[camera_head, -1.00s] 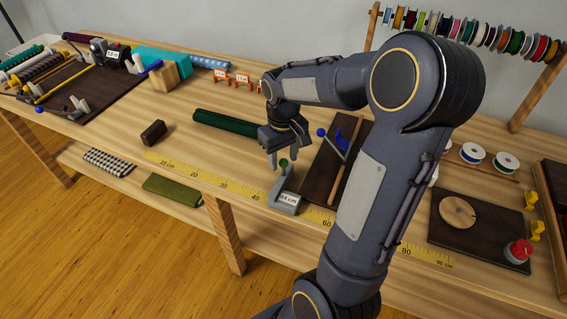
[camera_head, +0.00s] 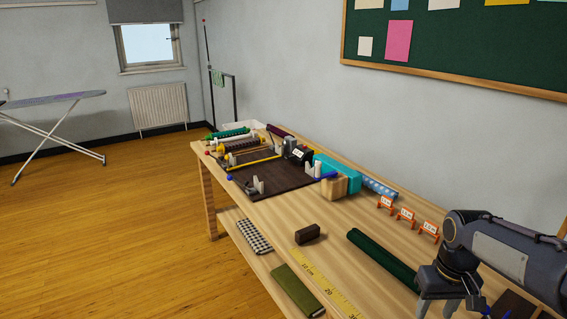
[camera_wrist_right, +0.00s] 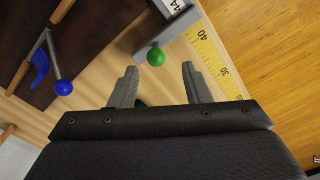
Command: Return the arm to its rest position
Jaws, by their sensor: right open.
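My right gripper (camera_head: 448,306) is at the lower right of the head view, above the table (camera_head: 375,220), near the end of a dark green roll (camera_head: 380,258). In the right wrist view its two grey fingers (camera_wrist_right: 158,78) stand apart with nothing gripped between them. A green ball knob (camera_wrist_right: 155,57) on a grey block marked 44 (camera_wrist_right: 165,42) lies just beyond the fingertips, apart from them. My right arm comes in from the right edge; most of it is out of the head view. My left gripper is in no view.
A yellow measuring tape (camera_head: 325,285) runs along the table's front edge. A small brown block (camera_head: 307,233) and orange number stands (camera_head: 405,215) are nearby. A blue-knobbed lever (camera_wrist_right: 58,75) lies on a dark board beside the gripper.

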